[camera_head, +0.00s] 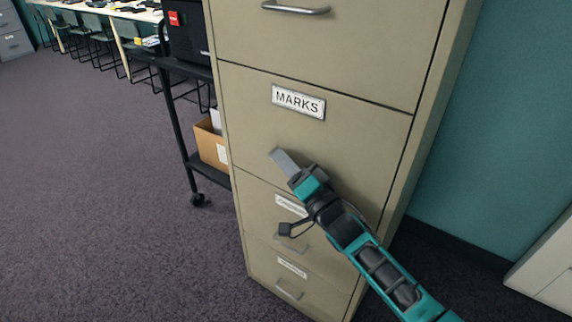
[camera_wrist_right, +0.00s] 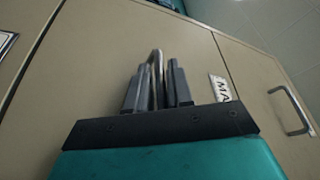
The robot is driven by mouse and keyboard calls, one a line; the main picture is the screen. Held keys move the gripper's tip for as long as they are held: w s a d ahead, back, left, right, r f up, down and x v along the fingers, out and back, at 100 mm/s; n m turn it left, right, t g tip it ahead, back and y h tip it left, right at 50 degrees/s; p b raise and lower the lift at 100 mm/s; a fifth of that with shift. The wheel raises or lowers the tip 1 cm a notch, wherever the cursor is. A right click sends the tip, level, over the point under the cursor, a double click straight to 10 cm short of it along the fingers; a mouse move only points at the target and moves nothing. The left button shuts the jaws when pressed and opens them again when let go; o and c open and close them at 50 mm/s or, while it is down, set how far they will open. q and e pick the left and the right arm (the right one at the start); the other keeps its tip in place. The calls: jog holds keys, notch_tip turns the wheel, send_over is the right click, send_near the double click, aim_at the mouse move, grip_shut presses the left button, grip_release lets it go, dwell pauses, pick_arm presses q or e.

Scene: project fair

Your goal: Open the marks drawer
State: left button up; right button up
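The marks drawer (camera_head: 250,120) is a beige front in a tall metal filing cabinet, with a white MARKS label (camera_head: 298,102). Its front looks flush with the cabinet. My right gripper (camera_head: 288,165) is at the drawer front, below the label, and covers most of the handle area in the head view. In the right wrist view, the drawer's metal handle (camera_wrist_right: 156,66) stands between the two dark fingers, which look closed against it. The label (camera_wrist_right: 220,89) shows partly there. My left gripper is not in view.
Another drawer with a bar handle (camera_head: 296,9) is above, and smaller labelled drawers (camera_head: 288,268) are below. A black cart (camera_head: 190,130) with a cardboard box (camera_head: 211,147) stands left of the cabinet. The carpet at the left is clear. A teal wall (camera_head: 495,130) is at the right.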

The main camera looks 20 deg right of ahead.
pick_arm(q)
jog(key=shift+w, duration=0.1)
pick_arm(e)
jog(key=shift+c, duration=0.5)
grip_shut()
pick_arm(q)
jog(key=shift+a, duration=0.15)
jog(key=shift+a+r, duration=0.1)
pick_arm(e)
jog(key=shift+s+a, duration=0.1)
jog(key=shift+a, duration=0.05)
